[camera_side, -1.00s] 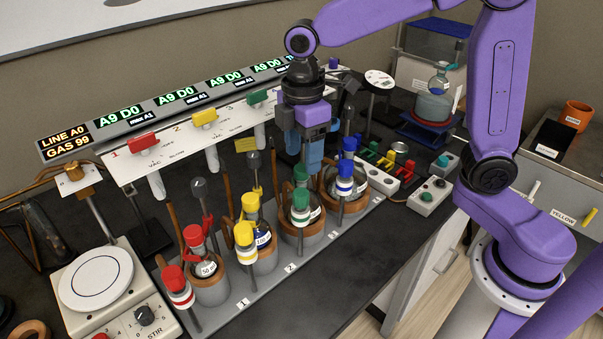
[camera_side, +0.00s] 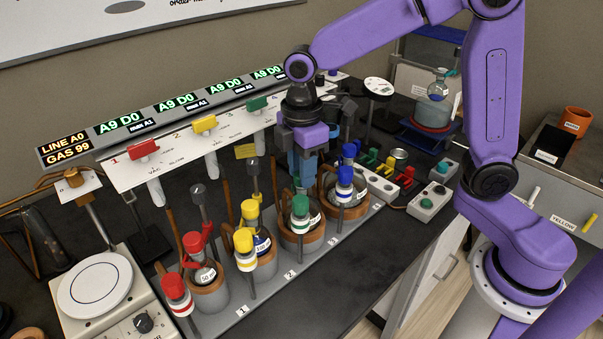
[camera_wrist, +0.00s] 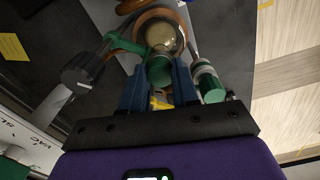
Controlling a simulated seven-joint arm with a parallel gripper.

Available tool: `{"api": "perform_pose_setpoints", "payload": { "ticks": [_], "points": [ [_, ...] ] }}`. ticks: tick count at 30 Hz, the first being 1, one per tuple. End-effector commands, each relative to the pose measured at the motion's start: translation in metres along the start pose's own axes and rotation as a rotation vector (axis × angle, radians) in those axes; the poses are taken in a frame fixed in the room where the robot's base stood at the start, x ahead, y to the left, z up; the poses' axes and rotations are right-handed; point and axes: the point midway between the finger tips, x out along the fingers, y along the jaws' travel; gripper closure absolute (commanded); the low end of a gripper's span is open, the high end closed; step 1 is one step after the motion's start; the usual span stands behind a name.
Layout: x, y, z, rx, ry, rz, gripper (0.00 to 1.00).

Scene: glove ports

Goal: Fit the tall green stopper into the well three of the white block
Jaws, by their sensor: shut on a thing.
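In the side view the fingers hide most of this stopper. The white block (camera_side: 382,189) lies to the right of the stations, with small coloured pieces near it. Its well numbers are too small to read.
A green-capped vial (camera_side: 300,212) stands just in front of my fingers; it also shows at their right in the wrist view (camera_wrist: 208,84). A green clamp (camera_wrist: 122,46) is to their left. Blue-capped (camera_side: 344,180) and yellow-capped (camera_side: 244,243) vials stand either side.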

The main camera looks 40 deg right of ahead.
Motion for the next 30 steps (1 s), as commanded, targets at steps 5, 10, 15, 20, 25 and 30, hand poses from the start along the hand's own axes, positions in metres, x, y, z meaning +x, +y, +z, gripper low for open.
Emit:
{"api": "perform_pose_setpoints", "payload": {
  "ticks": [5,10,15,20,25,30],
  "points": [
    [-0.009,0.001,-0.001,0.0,0.003,0.003,1.0],
    [-0.031,0.001,-0.001,0.001,0.005,0.004,1.0],
    [-0.057,-0.018,0.011,-0.002,0.005,0.005,1.0],
    [-0.089,-0.041,0.025,-0.001,0.007,0.006,1.0],
    [-0.105,-0.069,0.044,-0.003,0.004,0.004,1.0],
    [-0.117,-0.093,0.059,-0.003,0.003,0.003,1.0]
  ]
}}
